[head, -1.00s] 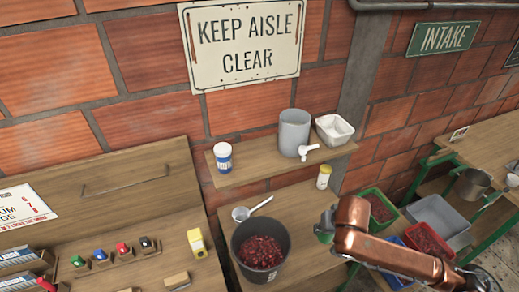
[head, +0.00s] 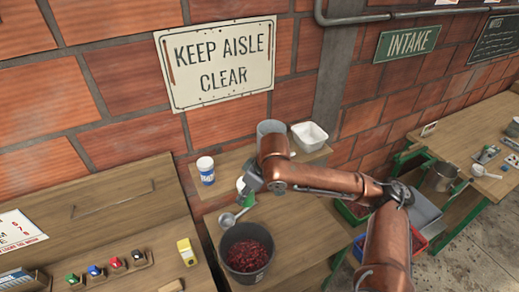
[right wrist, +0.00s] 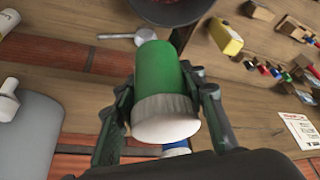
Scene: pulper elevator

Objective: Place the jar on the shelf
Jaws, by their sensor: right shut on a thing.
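My right gripper (head: 252,184) is shut on a green jar with a whitish lid, clear in the right wrist view (right wrist: 160,80) between the two fingers (right wrist: 158,105). In the head view the gripper is in front of the wooden wall shelf (head: 229,160), and the jar is mostly hidden. A blue-and-white jar (head: 206,171) stands on the shelf to the left of the gripper. Part of it shows blue behind the held jar in the wrist view. My left gripper is not in view.
A grey dispenser (head: 271,127), partly behind my arm, and a white tub (head: 309,136) stand on the shelf's right part. Below are a dark bucket (head: 246,262) of red cherries and a ladle (head: 228,219). The shelf has free room beside the blue-and-white jar.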

